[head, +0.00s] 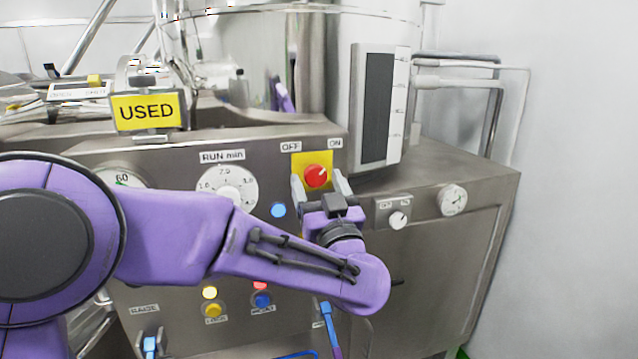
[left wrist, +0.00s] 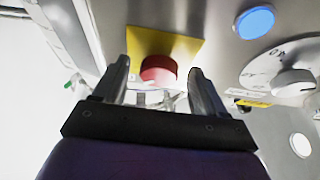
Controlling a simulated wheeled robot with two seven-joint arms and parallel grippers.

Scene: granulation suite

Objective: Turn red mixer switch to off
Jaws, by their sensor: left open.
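The red mixer switch (head: 316,176) is a round red knob on a yellow square plate (head: 298,160), below the OFF and ON labels on the steel panel. My left gripper (head: 322,186) is just in front of it, jaws open, one finger on each side of the knob in the picture. In the left wrist view the red knob (left wrist: 158,70) shows between the two fingertips of the open gripper (left wrist: 158,78), with gaps on both sides. I cannot tell how deep the fingers reach around it. My right gripper is not in view.
A blue button (head: 278,210) and the RUN min dial (head: 228,187) are left of the switch. A yellow USED sign (head: 146,111) hangs above. My left forearm covers part of the panel.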

